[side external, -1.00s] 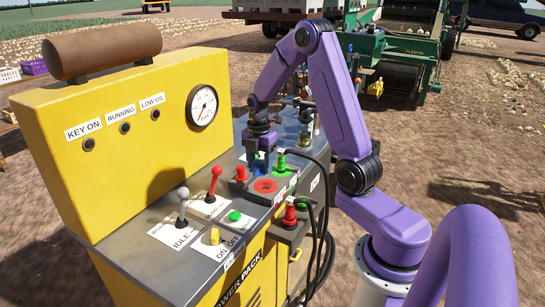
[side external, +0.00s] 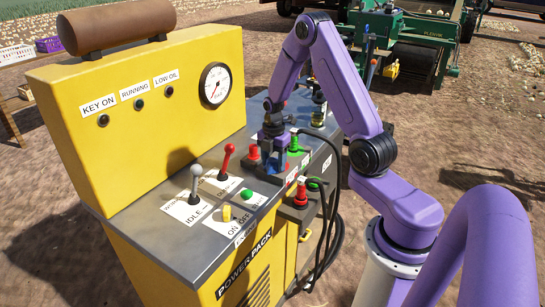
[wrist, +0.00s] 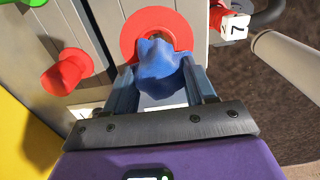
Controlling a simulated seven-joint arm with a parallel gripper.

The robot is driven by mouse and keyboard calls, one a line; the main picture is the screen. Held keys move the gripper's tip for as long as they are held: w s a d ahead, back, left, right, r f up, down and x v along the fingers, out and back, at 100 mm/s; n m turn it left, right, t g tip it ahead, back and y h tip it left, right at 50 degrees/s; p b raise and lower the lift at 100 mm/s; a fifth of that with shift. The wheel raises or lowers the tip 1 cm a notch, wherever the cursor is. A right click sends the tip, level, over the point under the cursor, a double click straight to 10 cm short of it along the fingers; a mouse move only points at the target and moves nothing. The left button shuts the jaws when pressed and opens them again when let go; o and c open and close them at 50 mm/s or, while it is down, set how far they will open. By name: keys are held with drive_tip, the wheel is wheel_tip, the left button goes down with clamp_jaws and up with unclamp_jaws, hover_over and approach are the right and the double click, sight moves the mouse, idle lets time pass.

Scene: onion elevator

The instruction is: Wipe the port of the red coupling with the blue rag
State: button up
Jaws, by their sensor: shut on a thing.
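The blue rag (wrist: 158,68) is a crumpled bundle pinched between the two fingers of my gripper (wrist: 165,85). In the wrist view the rag overlaps the lower part of the red ring of the red coupling's port (wrist: 129,38). The ring stands on a grey panel, and the rag covers part of its opening. Whether the rag presses on the port or hovers just off it, I cannot tell. In the side external view my gripper (side external: 275,165) is low over the machine's top and hides the ring.
A red cap (side external: 253,152) and a green fitting (side external: 294,143) stand close to my gripper. A red plug (side external: 301,190) with black hoses (side external: 330,225) is in front. A red lever (side external: 227,160) and a grey lever (side external: 195,180) stand on the yellow power pack (side external: 150,130).

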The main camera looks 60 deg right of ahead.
drive_tip(key=shift+d+f, duration=0.15)
drive_tip(key=shift+d, duration=2.65)
drive_tip(key=shift+a, duration=3.3)
drive_tip(key=shift+d+r, duration=0.1)
drive_tip(key=shift+r, duration=4)
drive_tip(key=shift+f, duration=0.1)
